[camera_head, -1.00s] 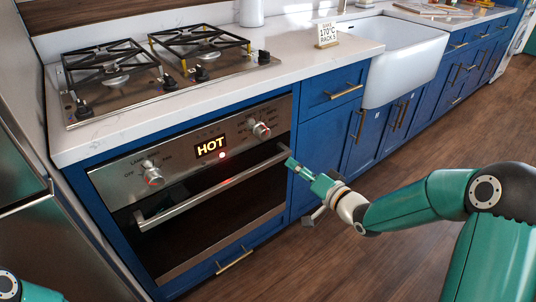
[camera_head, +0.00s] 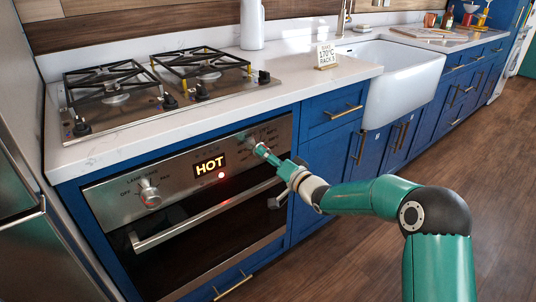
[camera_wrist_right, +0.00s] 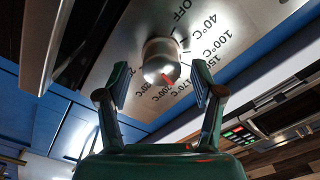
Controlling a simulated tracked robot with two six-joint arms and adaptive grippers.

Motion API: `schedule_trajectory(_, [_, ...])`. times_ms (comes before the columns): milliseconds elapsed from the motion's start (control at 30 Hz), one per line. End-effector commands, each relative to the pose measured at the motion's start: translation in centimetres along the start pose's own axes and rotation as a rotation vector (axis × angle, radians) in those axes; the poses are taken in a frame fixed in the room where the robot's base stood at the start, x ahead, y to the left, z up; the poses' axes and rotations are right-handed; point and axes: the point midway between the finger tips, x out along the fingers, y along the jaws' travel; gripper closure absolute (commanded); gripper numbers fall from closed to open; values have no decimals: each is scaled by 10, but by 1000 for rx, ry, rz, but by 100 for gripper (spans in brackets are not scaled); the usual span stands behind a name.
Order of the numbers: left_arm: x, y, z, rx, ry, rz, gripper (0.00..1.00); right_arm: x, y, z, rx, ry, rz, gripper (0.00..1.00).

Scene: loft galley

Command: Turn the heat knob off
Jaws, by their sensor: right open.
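The heat knob (camera_wrist_right: 161,58) is a round metal knob with a red mark, on a steel panel printed OFF and several temperatures. In the right wrist view the red mark points away from OFF, towards the 170 and 200°C labels. My right gripper (camera_wrist_right: 160,88) is open, with its fingers apart to either side of the knob and no contact visible. In the head view the right gripper (camera_head: 264,151) is at the right end of the oven panel and mostly hides this knob. My left gripper is not in view.
The oven display (camera_head: 210,165) reads HOT, with a red light beside it. A lamp knob (camera_head: 149,193) is at the panel's left. The oven handle (camera_head: 195,222) runs below. A sign (camera_head: 326,55) on the counter reads 170°C, rack 5. Gas burners stand above.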

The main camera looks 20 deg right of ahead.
Motion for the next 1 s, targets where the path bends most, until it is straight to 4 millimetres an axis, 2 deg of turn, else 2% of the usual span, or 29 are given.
schedule_trajectory(200, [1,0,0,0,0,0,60,21,0,0,0,0,-1,33])
schedule_trajectory(567, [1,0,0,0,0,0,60,24,1,0,0,0,1,33])
schedule_trajectory(933, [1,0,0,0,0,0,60,24,1,-1,0,1,3,93])
schedule_trajectory(967, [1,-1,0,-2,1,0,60,19,10,-10,0,4,6,93])
schedule_trajectory(1000, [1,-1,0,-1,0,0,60,20,7,-7,1,4,6,93])
